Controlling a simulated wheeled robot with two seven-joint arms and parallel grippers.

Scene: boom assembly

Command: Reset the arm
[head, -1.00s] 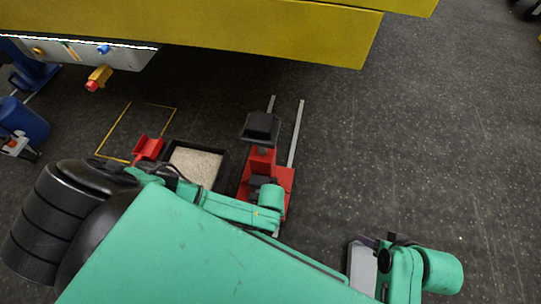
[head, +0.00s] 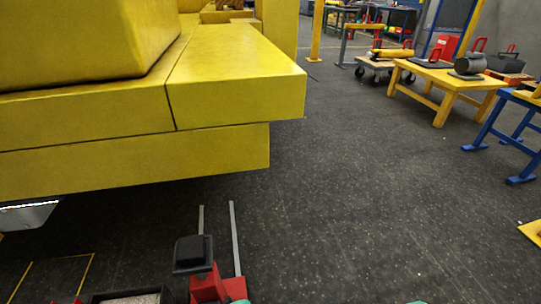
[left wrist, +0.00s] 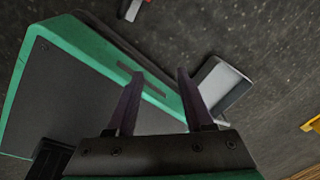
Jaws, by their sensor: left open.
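My left gripper (left wrist: 160,73) shows in the left wrist view, with its two dark fingers apart and nothing between them. Behind the fingers is my own green and grey body. A light grey block-like part (left wrist: 225,88) lies just right of the right finger; I cannot tell what it belongs to. In the head view neither gripper shows; only small green bits of me show at the bottom edge. My right gripper is in neither view.
A large yellow machine body (head: 235,85) overhangs the left. Below it stands a red stand with a black pad (head: 193,253) beside metal rails (head: 235,240). A yellow table (head: 450,75) and a blue-legged table (head: 487,125) stand right. The middle floor is clear.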

